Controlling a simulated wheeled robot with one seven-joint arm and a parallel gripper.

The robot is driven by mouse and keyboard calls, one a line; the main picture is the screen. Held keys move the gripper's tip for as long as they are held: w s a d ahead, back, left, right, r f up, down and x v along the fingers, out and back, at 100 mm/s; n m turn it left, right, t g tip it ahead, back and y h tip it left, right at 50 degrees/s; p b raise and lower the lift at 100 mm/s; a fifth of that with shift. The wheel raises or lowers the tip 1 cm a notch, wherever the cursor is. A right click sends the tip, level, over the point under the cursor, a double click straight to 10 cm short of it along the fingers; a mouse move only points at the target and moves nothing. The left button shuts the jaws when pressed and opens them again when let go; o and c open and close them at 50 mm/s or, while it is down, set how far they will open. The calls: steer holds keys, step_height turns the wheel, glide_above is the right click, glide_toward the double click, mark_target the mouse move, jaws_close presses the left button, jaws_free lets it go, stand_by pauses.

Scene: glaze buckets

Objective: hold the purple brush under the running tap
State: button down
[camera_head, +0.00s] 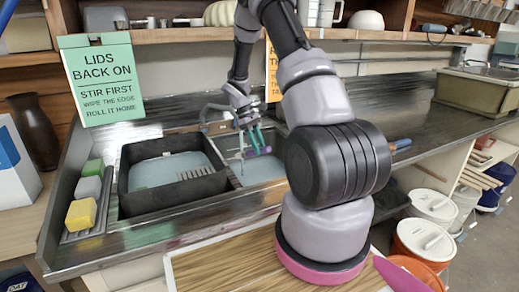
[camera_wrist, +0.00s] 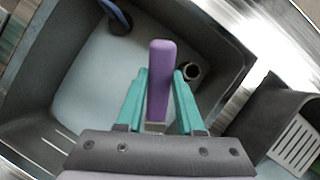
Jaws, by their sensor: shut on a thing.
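My gripper (camera_head: 255,138) is over the right-hand sink basin (camera_head: 268,168) in the head view. In the wrist view its teal fingers (camera_wrist: 161,78) are shut on the purple brush (camera_wrist: 160,65). The brush's purple part sticks out past the fingertips, over the basin, apart from its floor. A small bit of the purple brush (camera_head: 266,150) also shows in the head view. A thin pale upright line beside the fingers may be the tap or its water; I cannot tell which. My arm hides part of the basin.
A black tub (camera_head: 128,180) stands in the left side of the sink. Yellow, grey and green sponges (camera_head: 81,215) lie in a rack at the left. A drain (camera_wrist: 191,72) and a dark bluish curved thing (camera_wrist: 116,18) show in the wrist view. A shelf runs above.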

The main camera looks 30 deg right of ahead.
steer(key=w+d+f, duration=0.1)
steer(key=w+d, duration=0.2)
steer(key=w, duration=0.5)
steer(key=shift+w+f, duration=0.2)
steer(key=shift+f, duration=0.2)
stand_by(0.3)
steer(key=shift+d, duration=0.15)
steer(key=shift+s+d, duration=0.2)
steer(key=shift+d, duration=0.2)
steer(key=shift+s, duration=0.1)
steer(key=shift+s+a, duration=0.45)
steer(key=shift+s, duration=0.8)
steer(key=shift+s+a, duration=0.45)
steer(key=shift+s, duration=0.75)
steer(key=shift+s+a, duration=0.45)
steer(key=shift+s, duration=0.8)
